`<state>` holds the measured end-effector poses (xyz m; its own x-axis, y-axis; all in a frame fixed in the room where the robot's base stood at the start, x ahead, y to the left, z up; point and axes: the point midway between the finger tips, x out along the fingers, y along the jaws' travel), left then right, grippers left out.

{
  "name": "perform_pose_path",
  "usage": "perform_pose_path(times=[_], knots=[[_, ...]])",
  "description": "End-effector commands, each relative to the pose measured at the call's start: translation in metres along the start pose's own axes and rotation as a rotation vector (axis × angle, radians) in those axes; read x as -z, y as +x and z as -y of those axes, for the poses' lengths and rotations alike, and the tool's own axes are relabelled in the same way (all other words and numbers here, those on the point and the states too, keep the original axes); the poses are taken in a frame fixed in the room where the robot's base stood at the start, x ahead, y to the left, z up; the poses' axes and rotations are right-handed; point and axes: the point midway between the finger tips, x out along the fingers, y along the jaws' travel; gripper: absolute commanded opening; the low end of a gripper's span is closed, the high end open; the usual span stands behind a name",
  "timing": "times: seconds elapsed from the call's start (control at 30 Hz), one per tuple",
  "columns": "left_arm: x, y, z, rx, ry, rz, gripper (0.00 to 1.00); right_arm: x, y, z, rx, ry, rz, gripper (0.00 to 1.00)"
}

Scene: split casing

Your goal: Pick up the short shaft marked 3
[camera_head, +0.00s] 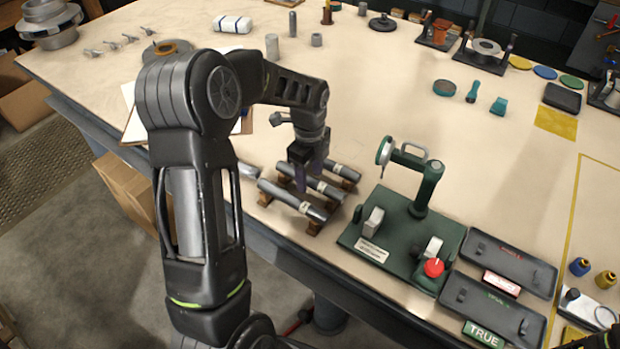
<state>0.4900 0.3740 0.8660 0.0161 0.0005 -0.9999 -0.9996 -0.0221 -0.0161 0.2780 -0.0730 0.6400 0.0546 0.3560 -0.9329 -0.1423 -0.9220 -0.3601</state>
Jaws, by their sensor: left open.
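Several short metal shafts with pale bands lie on brown wooden rests near the table's front edge: a front one (285,197), a middle one (328,189) and a back one (345,171). Marks on the bands are too small to read, so I cannot tell which is 3. My left gripper (307,180) points down over the front and middle shafts, open, its fingers hiding part of them. I cannot tell whether it touches a shaft. Another grey cylinder (248,170) lies to the left, partly behind my arm. My right gripper is not in view.
A green fixture (388,238) with an upright arm and red knob stands right of the shafts. Two dark trays (515,262) (490,312) lie beyond it, with a TRUE sign (484,334). The table's middle is clear behind the shafts.

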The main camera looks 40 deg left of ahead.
Motion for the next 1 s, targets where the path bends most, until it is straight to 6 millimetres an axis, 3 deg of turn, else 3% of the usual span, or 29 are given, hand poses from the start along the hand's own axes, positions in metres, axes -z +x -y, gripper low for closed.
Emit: perform_pose_path(times=[0.13, 0.67, 1.0], knots=[[0.0001, 0.0083, -0.0001, 0.001, 0.0, 0.0, 0.53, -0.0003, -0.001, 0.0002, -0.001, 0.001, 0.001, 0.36], [0.0003, 0.008, 0.0, 0.001, 0.0, 0.0, 0.53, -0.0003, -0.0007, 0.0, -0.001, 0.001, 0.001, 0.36], [0.0004, 0.008, 0.0, 0.001, 0.0, 0.0, 0.26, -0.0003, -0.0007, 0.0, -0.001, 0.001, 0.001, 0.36]])
